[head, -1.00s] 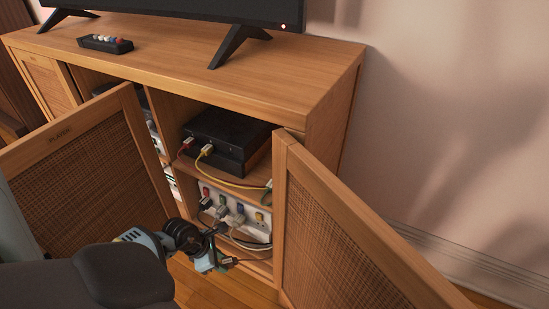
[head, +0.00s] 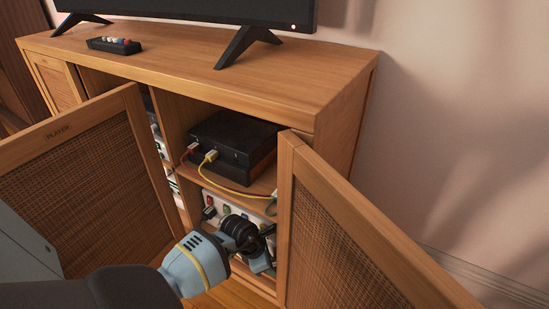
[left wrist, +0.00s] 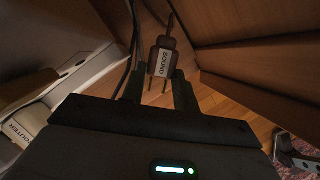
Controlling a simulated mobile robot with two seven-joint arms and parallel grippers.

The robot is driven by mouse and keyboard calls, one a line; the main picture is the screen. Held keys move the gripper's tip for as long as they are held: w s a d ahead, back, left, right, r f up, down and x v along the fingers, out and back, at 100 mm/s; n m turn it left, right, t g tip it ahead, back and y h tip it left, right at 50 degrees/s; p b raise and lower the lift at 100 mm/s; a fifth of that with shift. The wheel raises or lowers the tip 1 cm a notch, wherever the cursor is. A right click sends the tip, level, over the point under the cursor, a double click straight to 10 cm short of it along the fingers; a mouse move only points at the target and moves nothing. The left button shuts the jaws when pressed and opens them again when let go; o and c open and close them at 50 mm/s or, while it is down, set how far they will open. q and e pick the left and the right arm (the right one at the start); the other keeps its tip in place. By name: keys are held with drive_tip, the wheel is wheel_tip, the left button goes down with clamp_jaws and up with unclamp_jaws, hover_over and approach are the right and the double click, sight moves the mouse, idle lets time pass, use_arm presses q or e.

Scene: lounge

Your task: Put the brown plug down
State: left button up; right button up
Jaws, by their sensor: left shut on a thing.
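My left gripper (head: 264,243) is in front of the lower compartment of the cabinet, beside the open right door. In the left wrist view, the gripper (left wrist: 160,72) is shut on the brown plug (left wrist: 163,57), which carries a white label reading SOUND. Its two pins point toward the wrist and its cord leaves from the far end. The wooden floor shows beyond it. In the head view the plug is hidden or too dark to make out at the gripper. My right gripper is in neither view.
A white power strip (head: 232,208) with coloured marks lies in the lower compartment, partly hidden by my gripper. A plug labelled ROUTER (left wrist: 26,124) is beside it. A black box (head: 236,137) with red and yellow cables sits above. Open doors (head: 75,190) (head: 350,235) flank the space.

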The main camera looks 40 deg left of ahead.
use_arm(q)
drive_tip(key=shift+w+d+f, duration=0.15)
drive_tip(key=shift+w+d, duration=0.35)
drive_tip(key=shift+w, duration=0.25)
drive_tip(key=shift+s+a+f+b, duration=0.15)
drive_tip(key=shift+f+b, duration=0.35)
drive_tip(key=shift+f, duration=0.15)
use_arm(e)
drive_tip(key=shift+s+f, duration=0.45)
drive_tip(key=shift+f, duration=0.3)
use_arm(q)
drive_tip(key=shift+f, duration=0.2)
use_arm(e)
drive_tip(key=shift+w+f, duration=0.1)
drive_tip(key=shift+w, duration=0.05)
use_arm(q)
drive_tip(key=o, duration=0.8)
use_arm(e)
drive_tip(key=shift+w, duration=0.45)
